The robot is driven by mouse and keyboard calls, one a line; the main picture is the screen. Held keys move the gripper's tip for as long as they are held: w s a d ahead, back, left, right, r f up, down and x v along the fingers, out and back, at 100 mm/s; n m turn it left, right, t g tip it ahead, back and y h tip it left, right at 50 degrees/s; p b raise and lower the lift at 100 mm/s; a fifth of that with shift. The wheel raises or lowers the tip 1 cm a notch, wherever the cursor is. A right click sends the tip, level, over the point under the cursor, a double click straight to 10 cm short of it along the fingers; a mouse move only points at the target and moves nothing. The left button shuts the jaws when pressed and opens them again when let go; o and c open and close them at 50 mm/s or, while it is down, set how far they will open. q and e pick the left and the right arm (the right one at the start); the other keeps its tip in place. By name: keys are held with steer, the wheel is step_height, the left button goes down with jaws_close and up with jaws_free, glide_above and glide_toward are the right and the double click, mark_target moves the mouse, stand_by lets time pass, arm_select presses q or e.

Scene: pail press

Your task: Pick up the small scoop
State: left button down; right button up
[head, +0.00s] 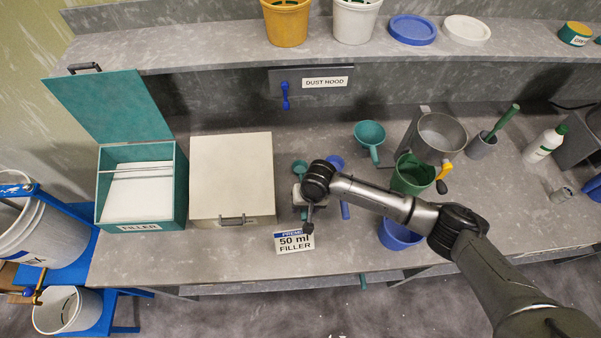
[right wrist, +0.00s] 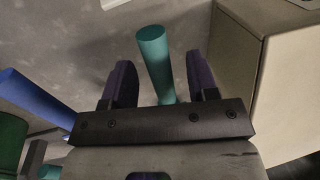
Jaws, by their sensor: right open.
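A small teal scoop (head: 300,167) lies on the bench right of the cream box; its handle is mostly hidden by my right wrist in the head view. In the right wrist view a teal handle (right wrist: 154,62) stands between the two dark fingers of my right gripper (right wrist: 160,75). The fingers are apart, with gaps visible on both sides of the handle. In the head view the right gripper (head: 305,200) is at the scoop, behind the 50 ml filler card (head: 294,240). My left gripper is not in view.
A blue scoop (head: 336,162) lies close to the right, its handle (right wrist: 32,98) near the gripper. The cream box (head: 232,172) stands close on the other side.

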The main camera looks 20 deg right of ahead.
steer(key=shift+a+f, duration=0.2)
steer(key=shift+f, duration=0.6)
steer(key=shift+a+f, duration=0.15)
steer(key=shift+f, duration=0.65)
steer(key=shift+c, duration=0.2)
steer(key=c, duration=0.9)
